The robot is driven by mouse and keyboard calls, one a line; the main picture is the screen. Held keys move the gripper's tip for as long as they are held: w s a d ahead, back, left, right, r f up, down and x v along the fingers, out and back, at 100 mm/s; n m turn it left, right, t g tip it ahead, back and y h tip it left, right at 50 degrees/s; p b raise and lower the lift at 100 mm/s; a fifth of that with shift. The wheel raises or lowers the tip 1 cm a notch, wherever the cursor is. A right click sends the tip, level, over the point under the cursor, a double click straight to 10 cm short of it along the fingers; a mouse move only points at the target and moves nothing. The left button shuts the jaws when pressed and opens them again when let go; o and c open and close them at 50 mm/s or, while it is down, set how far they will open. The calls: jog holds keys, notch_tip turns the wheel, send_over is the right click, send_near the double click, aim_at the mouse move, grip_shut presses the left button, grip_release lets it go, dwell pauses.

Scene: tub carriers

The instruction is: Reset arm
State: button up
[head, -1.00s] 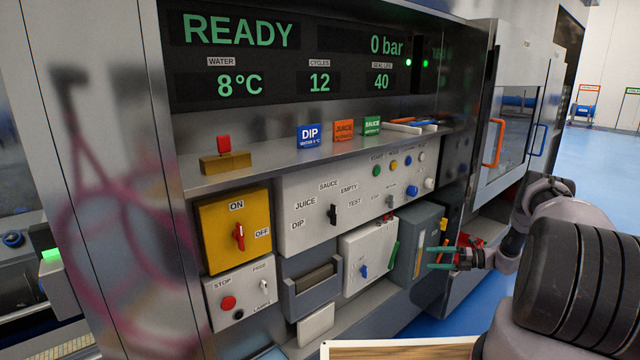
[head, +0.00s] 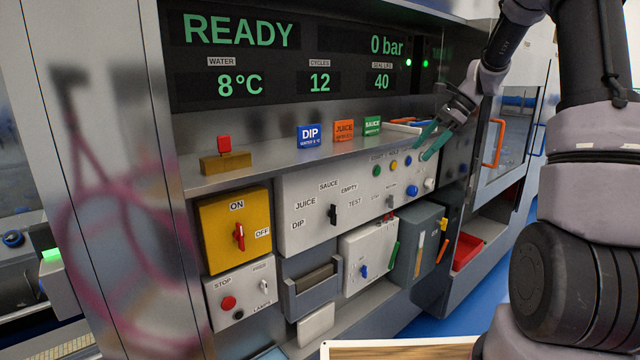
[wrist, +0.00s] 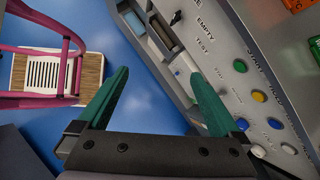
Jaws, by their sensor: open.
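My gripper (head: 428,143) is raised in front of the right end of the white control panel (head: 300,205), close to its row of coloured buttons. Its two green fingers are spread apart with nothing between them. In the wrist view my gripper (wrist: 155,100) also shows open and empty, with the panel's buttons to the right and blue floor beyond the fingers. I cannot tell whether a fingertip touches the panel.
A shelf above the panel bears blue DIP (head: 309,136), orange JUICE (head: 344,131) and green SAUCE (head: 372,126) blocks. A yellow switch box (head: 235,232) is at left. A red tray (head: 467,252) sits low at right.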

jog(key=s+a+r+n+t+h, duration=0.2)
jog(key=s+a+r+n+h, duration=0.15)
jog(key=s+r+n, duration=0.6)
jog(key=s+r+n+t+h, duration=0.1)
jog(key=s+n+t, duration=0.3)
jog(key=s, duration=1.6)
jog(key=shift+a+r+h, duration=0.2)
jog(key=shift+r+h, duration=0.15)
jog(key=shift+r, duration=0.2)
